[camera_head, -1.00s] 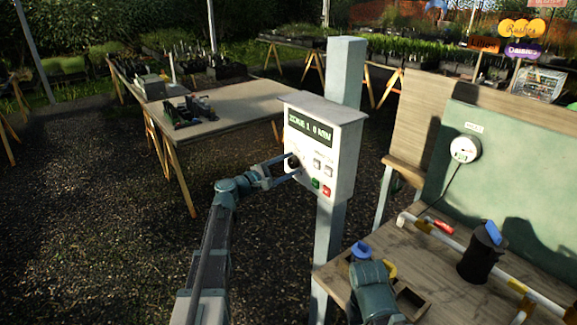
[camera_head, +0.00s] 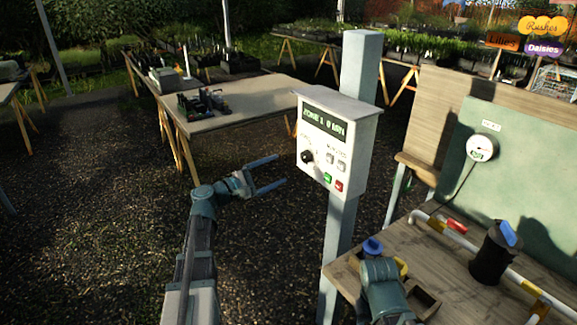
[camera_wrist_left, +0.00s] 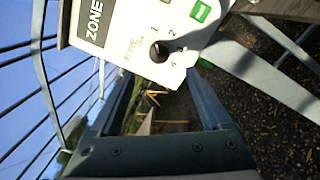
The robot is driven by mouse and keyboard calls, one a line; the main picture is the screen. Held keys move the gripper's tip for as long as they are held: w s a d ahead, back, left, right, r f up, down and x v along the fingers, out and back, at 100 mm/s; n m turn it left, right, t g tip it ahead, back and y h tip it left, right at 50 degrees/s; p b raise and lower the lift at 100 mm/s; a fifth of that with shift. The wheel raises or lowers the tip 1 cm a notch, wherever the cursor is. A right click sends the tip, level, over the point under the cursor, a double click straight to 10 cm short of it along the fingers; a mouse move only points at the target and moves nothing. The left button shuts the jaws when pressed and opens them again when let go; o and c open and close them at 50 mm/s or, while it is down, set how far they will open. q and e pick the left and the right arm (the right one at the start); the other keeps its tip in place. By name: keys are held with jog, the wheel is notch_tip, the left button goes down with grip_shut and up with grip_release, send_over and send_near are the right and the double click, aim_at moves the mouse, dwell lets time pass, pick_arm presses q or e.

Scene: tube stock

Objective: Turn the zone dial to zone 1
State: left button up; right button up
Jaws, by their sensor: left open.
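The white control box (camera_head: 349,150) is mounted on a grey post, and its display (camera_head: 325,122) reads ZONE 1 with 0 MIN. The black zone dial (camera_head: 307,157) sits at the box's lower left. In the left wrist view the dial (camera_wrist_left: 159,51) shows with numbers around it; I cannot tell exactly where its pointer aims. My left gripper (camera_head: 282,172) is open and empty, to the left of the box and apart from the dial. My right arm (camera_head: 383,290) shows at the bottom, but its fingertips cannot be made out.
Grey buttons, a green button (camera_head: 327,178) and a red button (camera_head: 339,186) sit beside the dial. A wooden bench (camera_head: 440,262) at the right holds a pipe, a black cylinder (camera_head: 492,255) with a blue top and a small wooden box. Open gravel lies left of the post.

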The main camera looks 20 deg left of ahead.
pick_arm(q)
jog(key=v, duration=0.3)
jog(key=shift+s, duration=0.15)
jog(key=shift+a, duration=0.1)
dwell(0.4)
